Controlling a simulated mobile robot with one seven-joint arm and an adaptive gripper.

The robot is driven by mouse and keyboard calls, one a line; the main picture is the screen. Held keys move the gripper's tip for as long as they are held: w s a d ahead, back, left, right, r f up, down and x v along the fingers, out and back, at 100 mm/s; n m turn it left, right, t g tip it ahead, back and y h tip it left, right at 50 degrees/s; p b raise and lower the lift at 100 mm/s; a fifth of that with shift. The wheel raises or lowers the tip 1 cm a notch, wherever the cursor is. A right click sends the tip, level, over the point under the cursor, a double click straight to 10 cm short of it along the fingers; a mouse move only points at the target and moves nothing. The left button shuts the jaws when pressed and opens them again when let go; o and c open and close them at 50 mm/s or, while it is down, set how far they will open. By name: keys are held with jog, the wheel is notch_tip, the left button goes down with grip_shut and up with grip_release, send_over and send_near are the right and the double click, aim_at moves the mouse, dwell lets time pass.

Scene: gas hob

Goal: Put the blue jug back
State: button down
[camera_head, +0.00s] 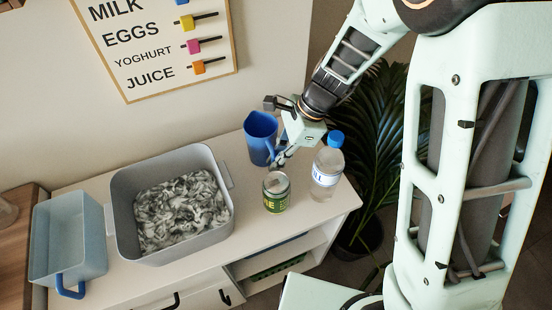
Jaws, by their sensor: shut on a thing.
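The blue jug (260,136) stands or hangs at the back of the white cabinet top, near the wall, right of the grey bin. Its handle side faces my gripper. My gripper (279,160) is at the right side of the jug, shut on its handle, with the fingers pointing down and left. The jug looks upright. Whether its base touches the cabinet top is hard to tell, as the can partly crowds that spot.
A green can (276,192) stands just in front of the jug, and a clear bottle with blue cap (327,167) to its right. A grey bin (225,215) and a pale blue container (70,240) stand left. A plant (375,130) is behind right.

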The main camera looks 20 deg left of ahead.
jog(key=c, duration=2.5)
grip_release()
jog(key=shift+f, duration=0.15)
jog(key=o, duration=0.5)
jog(key=shift+c, duration=0.2)
jog(key=shift+r, duration=0.3)
jog(key=p+v, duration=0.1)
jog(key=v, duration=1)
jog(key=shift+w+d+r, duration=0.15)
jog(key=shift+d+r, duration=0.05)
jog(key=shift+r, duration=0.15)
